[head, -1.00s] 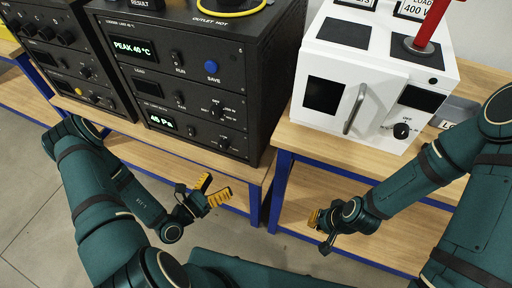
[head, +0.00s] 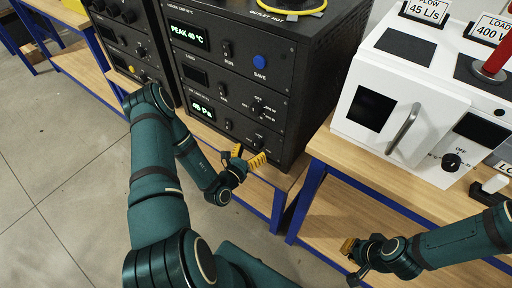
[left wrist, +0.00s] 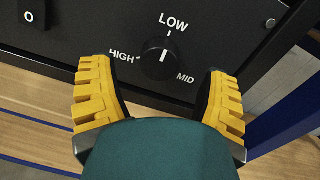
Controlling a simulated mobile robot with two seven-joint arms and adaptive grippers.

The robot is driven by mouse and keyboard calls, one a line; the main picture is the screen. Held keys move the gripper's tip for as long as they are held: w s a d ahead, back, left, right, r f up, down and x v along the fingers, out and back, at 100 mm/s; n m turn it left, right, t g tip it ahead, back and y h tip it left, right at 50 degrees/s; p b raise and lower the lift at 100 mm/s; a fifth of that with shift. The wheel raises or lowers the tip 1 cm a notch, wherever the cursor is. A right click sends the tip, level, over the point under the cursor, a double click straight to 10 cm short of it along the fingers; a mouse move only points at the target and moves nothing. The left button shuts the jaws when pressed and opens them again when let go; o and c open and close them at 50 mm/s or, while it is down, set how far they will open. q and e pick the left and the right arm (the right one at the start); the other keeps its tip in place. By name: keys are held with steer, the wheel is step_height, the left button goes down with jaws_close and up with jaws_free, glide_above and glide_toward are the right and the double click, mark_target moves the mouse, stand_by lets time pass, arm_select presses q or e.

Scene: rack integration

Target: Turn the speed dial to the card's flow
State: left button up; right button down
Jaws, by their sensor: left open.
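The speed dial (left wrist: 160,62) is a black knob on the black rack unit, marked LOW, MID and HIGH. Its white pointer line appears directed towards LOW. In the head view the dial sits low at the unit's right, beside my left gripper (head: 248,157). That gripper is open, with yellow fingers on either side of the dial in the left wrist view and nothing held. The flow card (head: 427,12) reads 45 L/s and stands on the white unit. My right gripper (head: 352,255) is low before the right bench, its opening unclear.
The black unit (head: 285,80) has lit displays reading PEAK 40 °C and 45 Pa, and a blue SAVE button (head: 260,62). The white unit (head: 390,115) has its own knob (head: 451,161). A load card (head: 492,29) reads 400 W. A gap separates the benches.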

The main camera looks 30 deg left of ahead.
mark_target(255, 147)
arm_select(q)
steer(key=shift+w, duration=1.55)
steer(key=c, duration=1.2)
steer(key=shift+c, duration=0.2)
